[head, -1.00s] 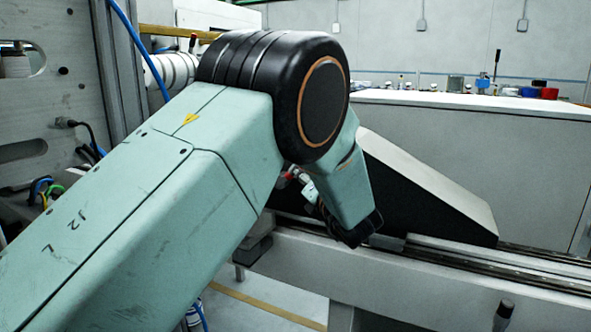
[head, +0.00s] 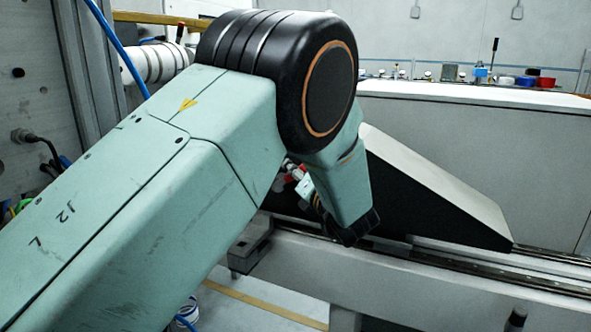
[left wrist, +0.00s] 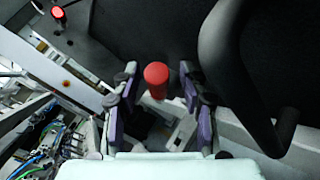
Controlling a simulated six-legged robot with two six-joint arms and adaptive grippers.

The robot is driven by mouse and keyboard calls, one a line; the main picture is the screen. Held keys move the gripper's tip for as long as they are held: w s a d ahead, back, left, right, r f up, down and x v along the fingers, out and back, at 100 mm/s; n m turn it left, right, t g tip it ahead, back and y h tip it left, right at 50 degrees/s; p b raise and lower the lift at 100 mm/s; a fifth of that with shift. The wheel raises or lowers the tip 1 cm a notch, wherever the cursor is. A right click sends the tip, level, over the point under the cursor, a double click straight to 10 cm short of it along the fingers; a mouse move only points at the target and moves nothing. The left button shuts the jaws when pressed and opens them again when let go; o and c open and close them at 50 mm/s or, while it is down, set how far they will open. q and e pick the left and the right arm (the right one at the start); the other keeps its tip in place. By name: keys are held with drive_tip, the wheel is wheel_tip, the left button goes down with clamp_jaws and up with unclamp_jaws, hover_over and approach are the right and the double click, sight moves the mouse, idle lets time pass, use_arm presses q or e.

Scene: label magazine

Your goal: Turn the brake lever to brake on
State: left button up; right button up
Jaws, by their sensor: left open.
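A red rounded knob (left wrist: 155,76) on a short red shaft shows in the left wrist view; I take it for the brake lever's handle. My left gripper (left wrist: 159,84) is open, with its purple-padded fingers on either side of the knob. A gap shows at the left finger; the right finger is close to the shaft, and I cannot tell if it touches. In the head view my left arm hides most of this spot, and only small red and white parts (head: 294,172) show behind it. The lever's base and any brake marking are hidden. My right gripper is not in view.
A black wedge-shaped cover (head: 425,195) stands on a long pale rail bed (head: 430,275). A curved black bar (left wrist: 230,80) is right of the gripper in the wrist view. Another red knob (left wrist: 58,13) is at upper left. A grey bench (head: 480,150) stands behind.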

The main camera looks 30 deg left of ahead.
use_arm(q)
drive_tip(key=shift+a, duration=0.2)
drive_tip(key=shift+s+d+r, duration=0.1)
drive_tip(key=shift+s+r, duration=0.05)
drive_tip(key=shift+s, duration=0.05)
drive_tip(key=shift+w, duration=0.15)
drive_tip(key=c, duration=0.5)
clamp_jaws()
